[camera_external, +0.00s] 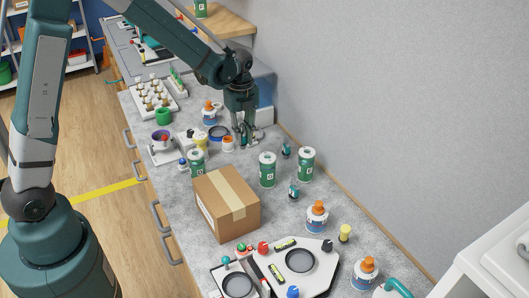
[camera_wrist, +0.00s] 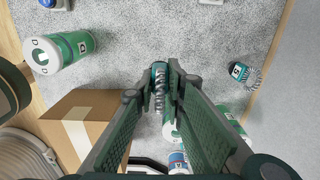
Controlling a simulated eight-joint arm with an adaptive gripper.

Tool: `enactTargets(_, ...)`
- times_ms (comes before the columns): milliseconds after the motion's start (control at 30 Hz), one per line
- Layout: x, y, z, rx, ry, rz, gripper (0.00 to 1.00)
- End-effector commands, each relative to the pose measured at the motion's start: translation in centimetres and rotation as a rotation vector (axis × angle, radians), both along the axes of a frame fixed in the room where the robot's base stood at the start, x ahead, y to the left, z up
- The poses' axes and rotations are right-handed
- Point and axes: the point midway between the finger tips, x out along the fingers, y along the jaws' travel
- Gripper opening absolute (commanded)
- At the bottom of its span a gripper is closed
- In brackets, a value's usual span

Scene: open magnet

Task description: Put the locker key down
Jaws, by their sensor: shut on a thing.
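My gripper (camera_external: 244,140) is above the grey speckled counter, near its back edge along the wall. In the wrist view my gripper (camera_wrist: 160,95) is shut on a locker key (camera_wrist: 159,76), a small teal tag with a coiled cord. The fingers hide part of it, and I cannot read its label. Another teal key tag (camera_wrist: 239,71), marked B and with a coil, lies on the counter to the right in the wrist view. Two small teal items (camera_external: 286,150) and (camera_external: 293,189) stand beside the green cans in the external view.
A cardboard box (camera_external: 227,203) stands on the counter, with green cans (camera_external: 267,170) and (camera_external: 306,165) behind it. Another can (camera_wrist: 60,50) shows in the wrist view. Jars, cups and a white rack (camera_external: 154,98) crowd the far left. Bare counter (camera_external: 232,158) lies below the gripper.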

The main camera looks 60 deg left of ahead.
Motion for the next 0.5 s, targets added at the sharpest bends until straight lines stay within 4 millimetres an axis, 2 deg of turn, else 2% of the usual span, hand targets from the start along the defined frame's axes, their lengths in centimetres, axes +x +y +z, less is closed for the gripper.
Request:
enactTargets(267,-0.2,-0.9,0.5,0.000,0.000,-0.002,0.04)
enactTargets(500,-1.1,-3.8,2.3,0.000,0.000,-0.007,0.04)
